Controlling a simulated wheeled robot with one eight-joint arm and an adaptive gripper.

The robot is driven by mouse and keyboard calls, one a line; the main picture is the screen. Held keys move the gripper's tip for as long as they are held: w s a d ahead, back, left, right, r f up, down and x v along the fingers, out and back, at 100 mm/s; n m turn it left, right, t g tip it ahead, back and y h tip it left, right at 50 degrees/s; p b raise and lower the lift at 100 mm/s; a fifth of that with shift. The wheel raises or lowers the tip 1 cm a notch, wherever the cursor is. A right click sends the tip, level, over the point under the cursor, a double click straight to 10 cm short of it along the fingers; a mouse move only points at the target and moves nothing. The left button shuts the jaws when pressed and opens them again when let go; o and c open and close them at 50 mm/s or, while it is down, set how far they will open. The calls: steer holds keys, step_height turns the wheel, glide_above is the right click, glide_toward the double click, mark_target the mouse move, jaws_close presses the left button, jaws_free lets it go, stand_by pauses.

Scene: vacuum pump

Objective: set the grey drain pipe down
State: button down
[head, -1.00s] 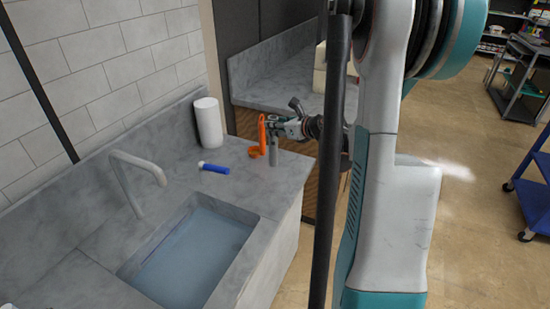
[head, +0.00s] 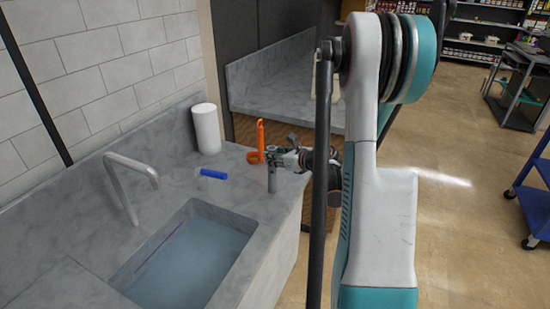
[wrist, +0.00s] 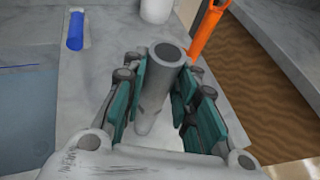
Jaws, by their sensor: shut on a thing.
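My gripper (head: 272,158) is shut on the grey drain pipe (head: 272,178), which it holds upright at the right part of the sink counter. In the wrist view the pipe (wrist: 167,58) stands between the teal finger pads (wrist: 163,85), its open round end facing the camera. In the head view the pipe's lower end is close to the counter top; I cannot tell whether it touches.
An orange tool (head: 258,145) stands just behind the pipe. A blue cylinder (head: 213,173) lies to the left on the counter (head: 228,158). A white roll (head: 206,128) stands at the back. The water-filled sink (head: 190,260) and tap (head: 128,185) are at the front left.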

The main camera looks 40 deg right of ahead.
steer(key=shift+f, duration=0.2)
steer(key=c, duration=1.3)
jaws_free()
steer(key=shift+r, duration=0.1)
steer(key=p+v, duration=0.2)
steer(key=v, duration=1)
steer(key=shift+r+p, duration=0.15)
steer(key=shift+p, duration=0.2)
